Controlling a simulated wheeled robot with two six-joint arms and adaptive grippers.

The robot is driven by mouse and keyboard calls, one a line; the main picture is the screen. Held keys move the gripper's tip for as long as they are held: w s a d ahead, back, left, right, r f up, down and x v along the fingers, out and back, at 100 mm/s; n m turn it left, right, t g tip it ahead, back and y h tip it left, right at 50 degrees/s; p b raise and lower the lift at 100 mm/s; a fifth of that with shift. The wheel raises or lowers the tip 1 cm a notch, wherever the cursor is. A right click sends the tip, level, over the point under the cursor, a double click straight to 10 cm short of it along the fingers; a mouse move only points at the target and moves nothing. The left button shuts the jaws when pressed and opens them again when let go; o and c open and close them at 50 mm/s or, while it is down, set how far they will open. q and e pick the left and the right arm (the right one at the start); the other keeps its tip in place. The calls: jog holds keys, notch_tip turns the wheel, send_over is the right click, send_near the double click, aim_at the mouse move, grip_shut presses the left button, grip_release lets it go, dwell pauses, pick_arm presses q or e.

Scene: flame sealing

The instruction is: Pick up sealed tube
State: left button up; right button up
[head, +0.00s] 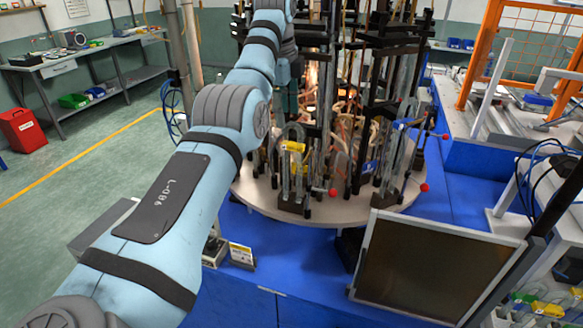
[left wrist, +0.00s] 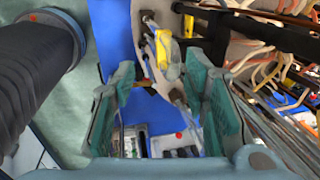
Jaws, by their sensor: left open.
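A round pale turntable (head: 255,198) carries several clear glass tubes in dark upright holders. One U-shaped glass tube (head: 299,170) stands at its front, with a yellow clamp (head: 293,146) near its top. In the left wrist view, a yellow clamp (left wrist: 163,48) and a clear glass tube (left wrist: 174,72) lie just beyond the gap between my fingertips. My left gripper (left wrist: 164,85) is open, its two teal fingers apart, with nothing visibly held. In the head view the left arm reaches over the turntable's left side and partly hides the gripper. I cannot tell which tube is sealed. My right gripper is out of view.
Dark vertical posts (head: 375,110), thin orange-brown hoses and red-knobbed rods crowd the turntable.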

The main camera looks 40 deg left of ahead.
aim_at(291, 124)
pick_arm(q)
jog(key=w+p, duration=0.1)
jog(key=p, duration=0.1)
jog(key=w+f+p, duration=0.1)
jog(key=p, duration=0.2)
jog(key=x, duration=0.4)
jog(key=shift+w, duration=0.1)
jog(key=shift+f, duration=0.3)
jog(key=shift+s, duration=0.3)
jog(key=shift+w, duration=0.15)
grip_shut()
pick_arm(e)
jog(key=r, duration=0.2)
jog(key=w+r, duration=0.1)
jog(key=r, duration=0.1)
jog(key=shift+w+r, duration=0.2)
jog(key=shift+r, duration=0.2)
